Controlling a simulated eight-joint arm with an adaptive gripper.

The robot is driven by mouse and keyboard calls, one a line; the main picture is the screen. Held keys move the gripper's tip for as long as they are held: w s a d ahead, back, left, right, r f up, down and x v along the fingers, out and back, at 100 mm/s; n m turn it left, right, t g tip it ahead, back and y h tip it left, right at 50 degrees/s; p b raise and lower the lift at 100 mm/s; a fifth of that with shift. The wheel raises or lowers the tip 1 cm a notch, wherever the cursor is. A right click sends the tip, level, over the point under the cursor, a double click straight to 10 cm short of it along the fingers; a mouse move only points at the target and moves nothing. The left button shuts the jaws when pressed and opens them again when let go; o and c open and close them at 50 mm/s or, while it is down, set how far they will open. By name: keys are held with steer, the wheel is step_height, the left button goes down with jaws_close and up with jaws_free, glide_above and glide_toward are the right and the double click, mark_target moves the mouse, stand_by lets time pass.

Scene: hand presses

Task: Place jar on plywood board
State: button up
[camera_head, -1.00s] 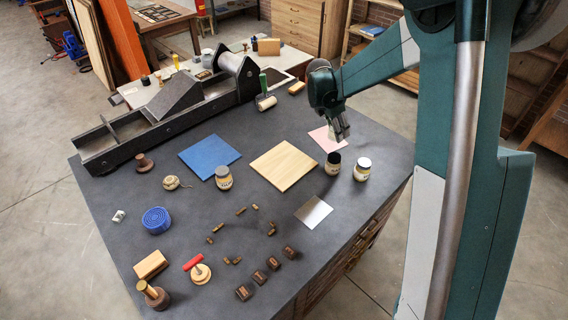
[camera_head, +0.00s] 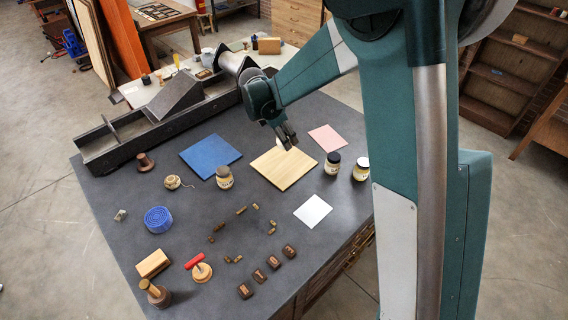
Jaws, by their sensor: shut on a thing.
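The plywood board (camera_head: 284,172) is a pale wooden square lying flat near the middle of the dark table. My gripper (camera_head: 288,142) is over its far edge, fingers pointing down. It is shut on a small pale thing, seemingly a jar, mostly hidden by the fingers. I cannot tell whether it touches the board. A dark-lidded jar (camera_head: 332,164) and a pale-lidded jar (camera_head: 361,169) stand upright to the right of the board. Another jar (camera_head: 224,178) with a brownish lid stands to its left.
A blue sheet (camera_head: 210,155) lies left of the board, a pink sheet (camera_head: 327,139) right of it, and a white sheet (camera_head: 312,211) in front. A long dark press (camera_head: 165,110) lines the far left edge. Small blocks and tools occupy the front; the board's near part is bare.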

mark_target(278, 145)
stand_by(0.4)
steer(key=shift+f, duration=3.1)
steer(key=shift+f, duration=1.9)
steer(key=shift+f, duration=0.1)
steer(key=o, duration=1)
steer(key=shift+v, duration=6.15)
